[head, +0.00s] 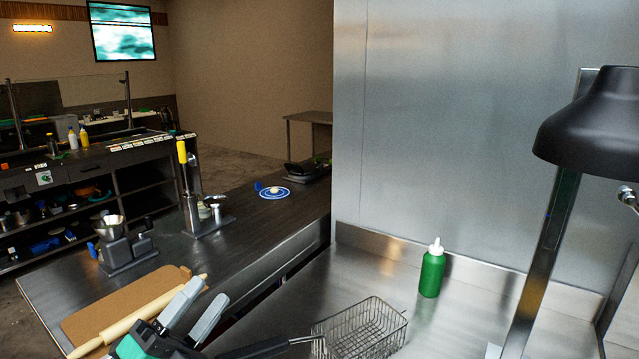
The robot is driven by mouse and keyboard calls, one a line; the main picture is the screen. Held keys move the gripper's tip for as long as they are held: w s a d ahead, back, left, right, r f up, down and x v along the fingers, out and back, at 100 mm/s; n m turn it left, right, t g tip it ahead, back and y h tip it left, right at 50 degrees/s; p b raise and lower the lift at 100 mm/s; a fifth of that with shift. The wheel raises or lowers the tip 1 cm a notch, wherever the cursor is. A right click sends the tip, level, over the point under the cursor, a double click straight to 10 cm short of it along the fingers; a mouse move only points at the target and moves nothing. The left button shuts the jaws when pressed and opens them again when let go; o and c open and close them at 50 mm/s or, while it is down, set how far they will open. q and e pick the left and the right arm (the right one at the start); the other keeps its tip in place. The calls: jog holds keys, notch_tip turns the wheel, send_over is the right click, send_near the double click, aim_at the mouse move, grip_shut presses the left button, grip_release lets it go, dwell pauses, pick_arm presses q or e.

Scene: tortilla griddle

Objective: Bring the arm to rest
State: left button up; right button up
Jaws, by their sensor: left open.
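My left gripper (196,313) shows at the lower left of the head view. Its two grey fingers point up and to the right, spread apart with nothing between them. It is open and empty. In the picture it overlaps the area beside the rolling pin (128,322) and the wooden board (115,303); I cannot tell how far above the counter it is. My right gripper is not in view. No griddle or tortilla can be made out.
A wire fry basket (362,328) with a dark handle stands right of the gripper. A green squeeze bottle (432,270) stands behind it on the steel counter (395,284). A black heat lamp (592,125) overhangs the right. A press (124,246) stands on the dark counter.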

pick_arm(q)
jog(key=a+f+n+g+y, duration=0.1)
jog(key=a+f+n+y, duration=0.4)
jog(key=f+n+y, duration=0.45)
jog(key=a+f+n+g+y, duration=0.2)
jog(key=a+f+n+y, duration=0.3)
jog(key=f+n+y, duration=0.45)
jog(key=s+d+f+n+g+h, duration=0.25)
jog(key=s+f+g, duration=0.35)
jog(key=s+f, duration=0.4)
jog(key=s+d+f+n+g+h, duration=0.1)
jog(key=s+f+n+g, duration=0.2)
jog(key=s+f+g, duration=0.5)
jog(key=s+f, duration=0.3)
jog(key=f, duration=3)
jog(key=s+a+f, duration=0.3)
jog(key=s+f, duration=1.6)
jog(key=shift+g, duration=0.4)
jog(key=shift+a, duration=0.1)
jog(key=shift+c, duration=1.1)
jog(key=shift+m, duration=0.25)
jog(key=shift+c, duration=0.3)
